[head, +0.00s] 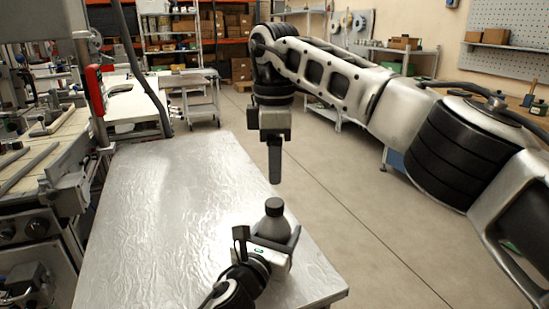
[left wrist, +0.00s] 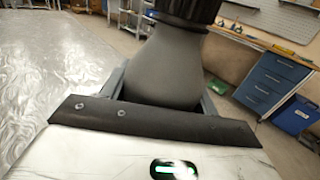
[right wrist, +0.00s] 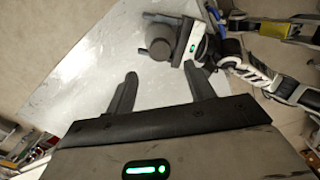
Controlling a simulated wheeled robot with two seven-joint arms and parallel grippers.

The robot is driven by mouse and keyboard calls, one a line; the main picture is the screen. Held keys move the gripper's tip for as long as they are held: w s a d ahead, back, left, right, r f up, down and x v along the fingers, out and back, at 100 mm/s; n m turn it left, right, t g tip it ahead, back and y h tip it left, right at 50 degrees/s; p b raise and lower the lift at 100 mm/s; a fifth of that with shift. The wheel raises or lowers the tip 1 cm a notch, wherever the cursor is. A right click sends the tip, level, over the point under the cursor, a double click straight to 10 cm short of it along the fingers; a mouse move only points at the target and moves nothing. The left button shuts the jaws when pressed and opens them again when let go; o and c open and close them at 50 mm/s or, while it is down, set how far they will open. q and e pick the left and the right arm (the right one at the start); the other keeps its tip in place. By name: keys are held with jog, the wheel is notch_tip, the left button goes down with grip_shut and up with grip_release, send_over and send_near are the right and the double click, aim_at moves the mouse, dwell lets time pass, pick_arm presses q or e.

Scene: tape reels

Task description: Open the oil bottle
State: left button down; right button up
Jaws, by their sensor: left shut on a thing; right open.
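The oil bottle (head: 272,228) is grey with a dark cap (head: 274,207) and stands upright near the right edge of the metal-topped table. My left gripper (head: 283,240) is shut around the bottle's body, below the cap. In the left wrist view the bottle's shoulder (left wrist: 165,70) fills the space between the fingers, and the ribbed cap (left wrist: 187,10) is cut off at the top. My right gripper (head: 275,165) points down above the cap, apart from it. In the right wrist view its fingers (right wrist: 160,92) are spread and empty, with the bottle's cap (right wrist: 160,48) beyond them.
The table top (head: 165,215) is bare to the left of the bottle. A workbench with machinery (head: 45,180) stands at the left. Open floor (head: 370,220) lies to the right. A blue drawer cabinet (left wrist: 270,85) stands farther off.

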aim_at(275, 202)
jog(key=shift+f, duration=4)
